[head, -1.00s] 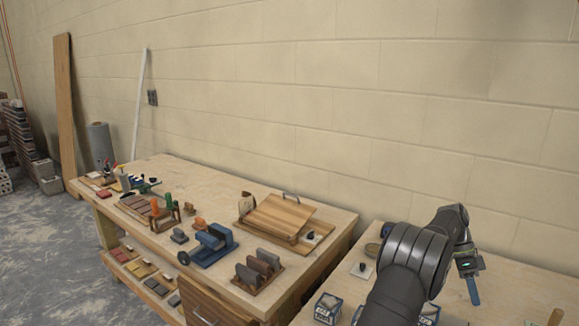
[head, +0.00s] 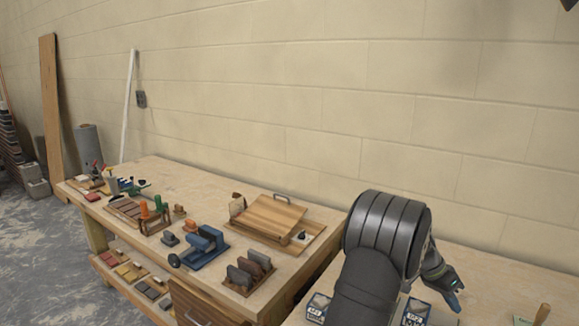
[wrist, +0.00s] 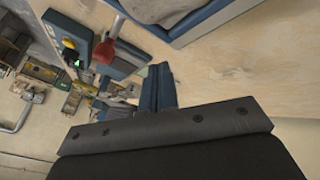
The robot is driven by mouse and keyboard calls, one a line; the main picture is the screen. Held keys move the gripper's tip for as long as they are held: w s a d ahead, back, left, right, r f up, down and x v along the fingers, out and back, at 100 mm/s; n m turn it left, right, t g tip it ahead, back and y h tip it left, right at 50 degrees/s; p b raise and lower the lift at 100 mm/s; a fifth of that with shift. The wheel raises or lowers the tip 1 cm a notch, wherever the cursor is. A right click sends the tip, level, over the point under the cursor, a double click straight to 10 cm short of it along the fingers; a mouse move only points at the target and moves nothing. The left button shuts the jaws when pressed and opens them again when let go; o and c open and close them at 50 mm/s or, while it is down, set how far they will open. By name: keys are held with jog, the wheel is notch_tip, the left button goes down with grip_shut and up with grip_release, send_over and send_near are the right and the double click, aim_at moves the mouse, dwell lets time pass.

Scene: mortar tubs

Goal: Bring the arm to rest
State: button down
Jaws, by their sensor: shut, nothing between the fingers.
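My gripper (head: 455,300) shows at the lower right of the head view, partly hidden behind my dark arm, with its blue fingertips pointing down over the right-hand bench. In the wrist view the blue fingers of my gripper (wrist: 159,88) are together at the centre, with nothing between them. A pale wooden surface (wrist: 230,70) lies beyond them in that view.
The left workbench (head: 180,170) carries a slanted wooden board (head: 268,218), a blue tool (head: 203,247) and a rack of grey blocks (head: 248,272). Printed boxes (head: 415,312) stand near my arm on the right bench. A block wall (head: 330,110) runs behind.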

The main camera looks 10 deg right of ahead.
jog(key=shift+w+a+n+t+h, duration=0.3)
jog(key=shift+n+t, duration=0.1)
jog(key=shift+n, duration=0.4)
jog(key=shift+d, duration=0.1)
